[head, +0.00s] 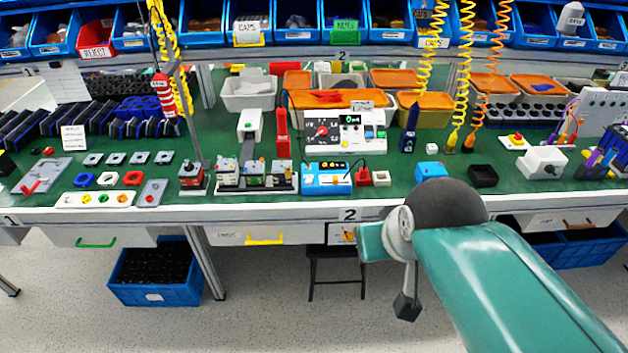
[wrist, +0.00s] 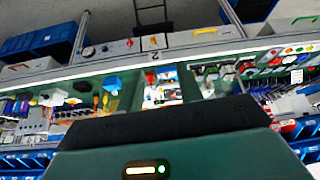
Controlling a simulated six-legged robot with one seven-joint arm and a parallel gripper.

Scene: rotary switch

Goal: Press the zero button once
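A white panel (head: 345,133) stands on the green table, right of a red bottle-like object. Labels are too small to read, so I cannot tell which control is the zero button. My teal arm reaches in at the lower right, short of the table. My gripper's fingers show in neither view. The wrist view shows the table upside down.
A blue device (head: 326,178) stands in front of the panel, with a small red block (head: 363,176) beside it. Orange-lidded bins (head: 425,101) are behind. Yellow coiled cords (head: 463,85) hang to the right. A black stool (head: 337,265) stands under the table.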

